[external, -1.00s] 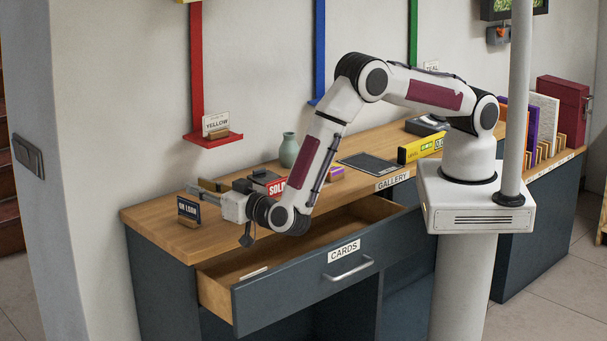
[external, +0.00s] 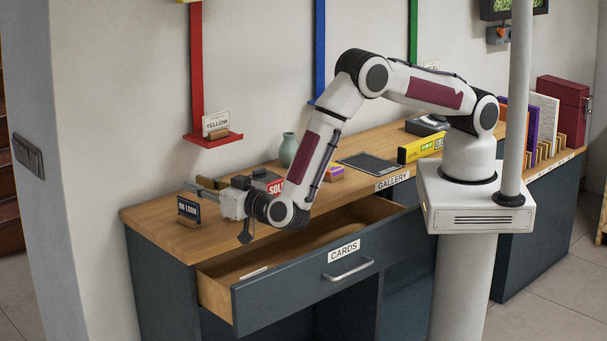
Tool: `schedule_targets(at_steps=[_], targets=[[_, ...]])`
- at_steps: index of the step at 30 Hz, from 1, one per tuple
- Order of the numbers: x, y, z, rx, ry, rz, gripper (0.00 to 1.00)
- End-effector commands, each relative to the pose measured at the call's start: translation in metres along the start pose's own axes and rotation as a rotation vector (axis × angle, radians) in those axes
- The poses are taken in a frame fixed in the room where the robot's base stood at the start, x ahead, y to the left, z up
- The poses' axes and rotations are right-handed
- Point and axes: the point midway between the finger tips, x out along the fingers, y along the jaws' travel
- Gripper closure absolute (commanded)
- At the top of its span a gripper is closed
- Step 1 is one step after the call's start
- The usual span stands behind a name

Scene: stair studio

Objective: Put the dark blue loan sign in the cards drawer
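The dark blue loan sign (external: 188,209) stands upright in a small wooden block near the left end of the wooden counter. My gripper (external: 196,186) is just behind and to the right of the sign, low over the counter, with its fingers pointing left. The fingers look apart with nothing between them. They seem clear of the sign, though the exact gap is hard to judge. The cards drawer (external: 305,285), dark blue-grey with a white CARDS label and a metal handle, is pulled open below the counter. A pale strip lies inside near its front left.
A red SOLD sign (external: 275,187) stands right behind my wrist. A green vase (external: 288,150), a dark flat pad (external: 371,162) and a yellow level (external: 420,148) sit farther along the counter. A red wall ledge (external: 213,140) holds a YELLOW card.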

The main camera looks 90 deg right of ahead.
Motion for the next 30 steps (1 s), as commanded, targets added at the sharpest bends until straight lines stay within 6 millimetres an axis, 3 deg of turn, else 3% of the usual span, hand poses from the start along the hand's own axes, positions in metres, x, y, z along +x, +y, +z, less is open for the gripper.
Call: schedule_targets(at_steps=[8,16,30], targets=[[0.018,-0.015,-0.036,0.065,-0.068,-0.09,0.79],[0.033,-0.028,-0.086,0.136,-0.163,-0.225,0.79],[0.029,-0.024,-0.17,0.194,-0.314,-0.449,0.79]])
